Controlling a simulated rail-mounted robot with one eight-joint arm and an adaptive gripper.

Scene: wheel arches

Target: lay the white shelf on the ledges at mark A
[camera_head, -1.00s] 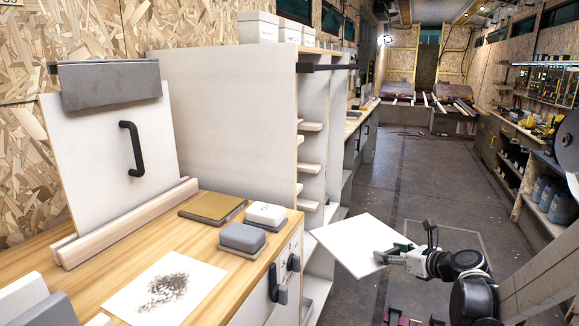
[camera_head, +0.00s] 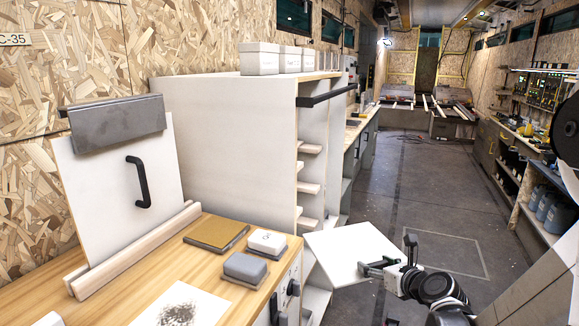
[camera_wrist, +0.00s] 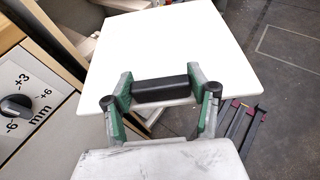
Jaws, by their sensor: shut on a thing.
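The white shelf (camera_head: 338,252) is a flat, roughly level board, held out in front of the tall white cabinet (camera_head: 222,150). My gripper (camera_head: 374,268) is shut on the shelf at its near right edge. In the wrist view the shelf (camera_wrist: 165,45) stretches away from my gripper (camera_wrist: 160,90), with a black block (camera_wrist: 161,89) between the fingers at its near edge. Pale wooden ledges (camera_head: 309,188) show one above another in the cabinet's open front. The shelf appears low, near the lower ledges; its gap to them is unclear. I cannot make out mark A.
A wooden counter (camera_head: 160,262) left of the shelf carries a grey block (camera_head: 245,267) and a leaning white panel (camera_head: 115,190) with a black handle. A dial (camera_wrist: 17,106) is close left in the wrist view. Floor to the right is open.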

